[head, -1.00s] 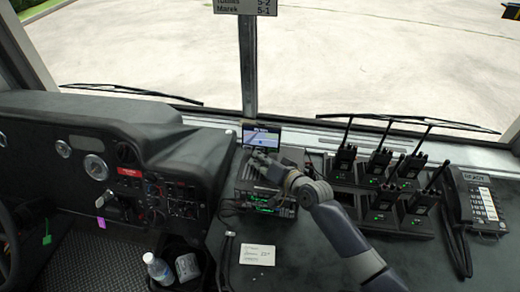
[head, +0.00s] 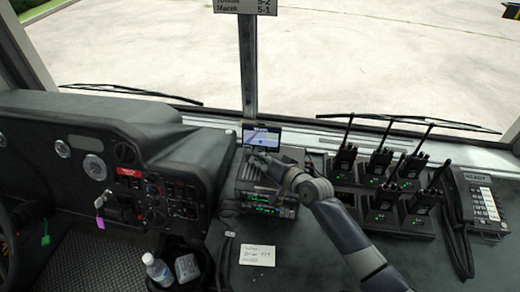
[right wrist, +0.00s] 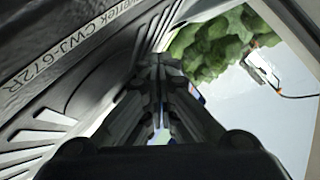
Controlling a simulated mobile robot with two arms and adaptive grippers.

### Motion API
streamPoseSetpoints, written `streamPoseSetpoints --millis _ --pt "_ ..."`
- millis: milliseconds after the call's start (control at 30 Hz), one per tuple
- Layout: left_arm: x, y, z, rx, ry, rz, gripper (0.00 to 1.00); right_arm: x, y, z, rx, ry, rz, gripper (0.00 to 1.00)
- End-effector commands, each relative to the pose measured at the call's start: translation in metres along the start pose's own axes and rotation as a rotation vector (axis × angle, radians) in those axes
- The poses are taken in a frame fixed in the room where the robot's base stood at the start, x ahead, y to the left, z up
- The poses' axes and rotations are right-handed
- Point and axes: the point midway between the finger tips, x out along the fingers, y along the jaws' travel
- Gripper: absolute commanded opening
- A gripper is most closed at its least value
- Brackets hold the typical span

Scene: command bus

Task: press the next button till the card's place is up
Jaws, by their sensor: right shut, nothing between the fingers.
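A small dark-framed screen (head: 261,138) stands at the back of the dash, below the windscreen post. It shows a light picture with a dark title bar, whose text is too small to read. My right gripper (head: 257,156) is shut and empty, its tips at the screen's lower edge. The gripper hides part of that edge, so I cannot tell if it touches a button. In the right wrist view its fingers (right wrist: 160,70) meet, with a sliver of lit screen beside them. A white handwritten card (head: 257,255) lies on the dash in front; its writing is not legible. My left gripper is out of view.
A radio unit (head: 262,203) with green displays sits under my right wrist. Several handheld radios (head: 382,165) stand in chargers to the right, beside a desk phone (head: 480,205). The steering console (head: 120,165) is left. Bare dash lies around the card.

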Motion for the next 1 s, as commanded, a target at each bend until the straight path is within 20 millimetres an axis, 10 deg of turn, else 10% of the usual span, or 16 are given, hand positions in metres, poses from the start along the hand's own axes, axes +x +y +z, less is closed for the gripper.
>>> streamPoseSetpoints --millis 1000 --pt "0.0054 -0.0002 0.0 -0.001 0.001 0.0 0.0 0.0044 0.0049 -0.0031 -0.001 -0.002 0.003 0.0"
